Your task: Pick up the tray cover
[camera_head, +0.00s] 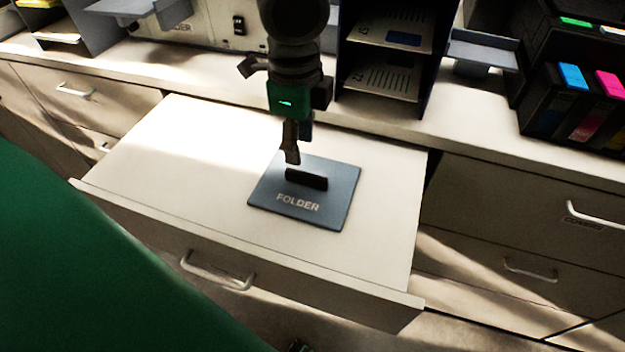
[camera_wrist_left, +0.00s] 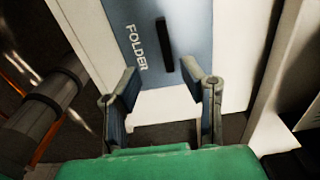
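The tray cover (camera_head: 335,206) is a flat blue-grey square plate marked "FOLDER". It lies on the pale top of the pulled-out drawer. A black bar handle (camera_head: 306,179) stands on it. My left gripper (camera_head: 293,158) points down just above and behind the handle, apart from it as far as I can tell. In the left wrist view the left gripper (camera_wrist_left: 162,80) is open and empty. The cover (camera_wrist_left: 190,45) and its handle (camera_wrist_left: 164,46) show beyond the fingertips. My right gripper does not show.
The open drawer (camera_head: 160,150) has a bare pale surface around the cover. Behind it stand a dark shelf unit (camera_head: 440,40) with trays and, at the right, a black printer (camera_head: 545,95) with coloured cartridges. Closed drawers (camera_head: 500,215) flank it.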

